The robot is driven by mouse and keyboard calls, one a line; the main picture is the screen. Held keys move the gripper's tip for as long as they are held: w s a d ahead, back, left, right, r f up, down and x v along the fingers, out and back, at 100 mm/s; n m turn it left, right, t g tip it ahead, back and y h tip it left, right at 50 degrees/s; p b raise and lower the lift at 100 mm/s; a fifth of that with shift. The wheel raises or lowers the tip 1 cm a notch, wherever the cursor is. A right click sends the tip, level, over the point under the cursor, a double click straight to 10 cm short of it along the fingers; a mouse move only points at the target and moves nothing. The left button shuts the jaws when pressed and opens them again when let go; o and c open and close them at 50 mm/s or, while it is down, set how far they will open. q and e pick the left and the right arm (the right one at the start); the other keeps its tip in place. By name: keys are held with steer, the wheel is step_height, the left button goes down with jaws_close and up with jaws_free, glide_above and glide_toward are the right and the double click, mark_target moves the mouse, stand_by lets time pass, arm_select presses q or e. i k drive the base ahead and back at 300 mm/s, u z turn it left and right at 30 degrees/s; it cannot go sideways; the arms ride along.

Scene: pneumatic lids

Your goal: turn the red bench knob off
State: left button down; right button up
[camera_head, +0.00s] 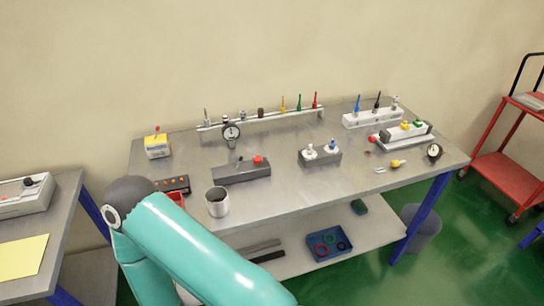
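A red knob (258,160) sits on top of a dark grey block (241,172) near the front middle of the workbench (285,195). A second red knob (372,139) sits at the left end of a grey and white fixture (405,134) on the right side of the bench. I cannot tell which of the two is the bench knob, nor whether either is on or off. One of my teal arms crosses the lower left, in front of the bench corner. Neither of my grippers shows in this view.
A metal cup (217,201), an orange-button box (173,187) and a yellow box (157,145) stand on the left. A valve rail (262,118) lines the back. A white-and-grey two-knob block (320,157) stands mid-bench. A red cart (505,175) stands right.

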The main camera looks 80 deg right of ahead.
mark_target(257, 159)
steer(key=z, duration=0.05)
steer(key=k, duration=1.45)
steer(key=z, duration=0.9)
steer(key=i, duration=0.5)
steer(key=z, duration=0.05)
